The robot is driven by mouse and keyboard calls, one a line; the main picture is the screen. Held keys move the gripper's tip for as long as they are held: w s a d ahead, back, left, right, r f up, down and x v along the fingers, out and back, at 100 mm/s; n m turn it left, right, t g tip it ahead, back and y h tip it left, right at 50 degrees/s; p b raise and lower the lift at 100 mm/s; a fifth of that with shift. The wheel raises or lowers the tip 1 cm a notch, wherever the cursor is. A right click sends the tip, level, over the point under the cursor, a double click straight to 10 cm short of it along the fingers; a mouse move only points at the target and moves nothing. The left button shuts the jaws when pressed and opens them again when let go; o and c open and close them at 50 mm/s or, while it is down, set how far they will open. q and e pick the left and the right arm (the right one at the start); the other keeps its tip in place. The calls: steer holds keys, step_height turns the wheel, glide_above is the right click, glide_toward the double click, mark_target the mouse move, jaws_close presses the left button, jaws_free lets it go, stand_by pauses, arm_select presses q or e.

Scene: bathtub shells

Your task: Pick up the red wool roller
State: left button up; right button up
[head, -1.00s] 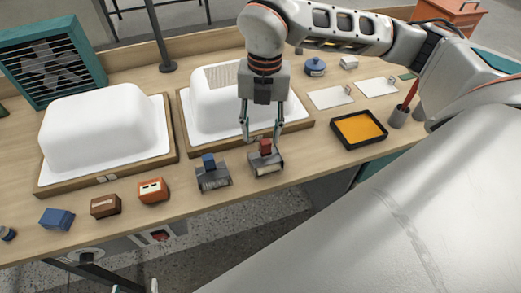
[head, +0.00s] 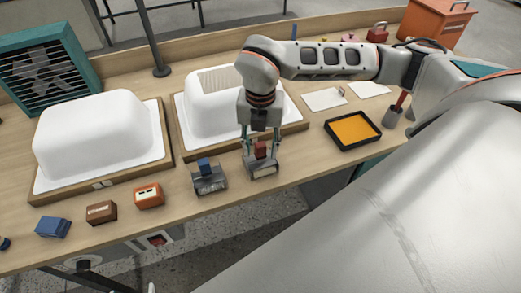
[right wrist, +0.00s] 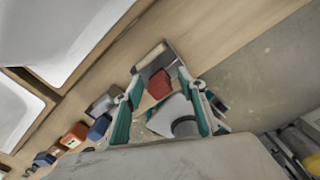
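The red wool roller (head: 261,150) has a red block handle on a grey tray-like body and stands near the table's front edge. It also shows in the right wrist view, its red block (right wrist: 159,86) in front of a pale roller strip. My right gripper (head: 261,148) points down over it, fingers spread on either side of the red block. In the right wrist view, my right gripper (right wrist: 160,108) is open with a gap to the block.
A similar roller with a blue block (head: 205,165) stands close on the left. Orange (head: 149,196), brown (head: 101,212) and blue (head: 53,227) blocks line the front edge. White tub shells (head: 100,135) lie behind. A black tray with orange filling (head: 353,130) is to the right.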

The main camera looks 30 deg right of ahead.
jaws_close()
steer(key=shift+r, duration=0.1)
step_height(320, 180, up, 20)
stand_by(0.6)
steer(key=c, duration=0.7)
jaws_free()
steer(key=c, duration=0.4)
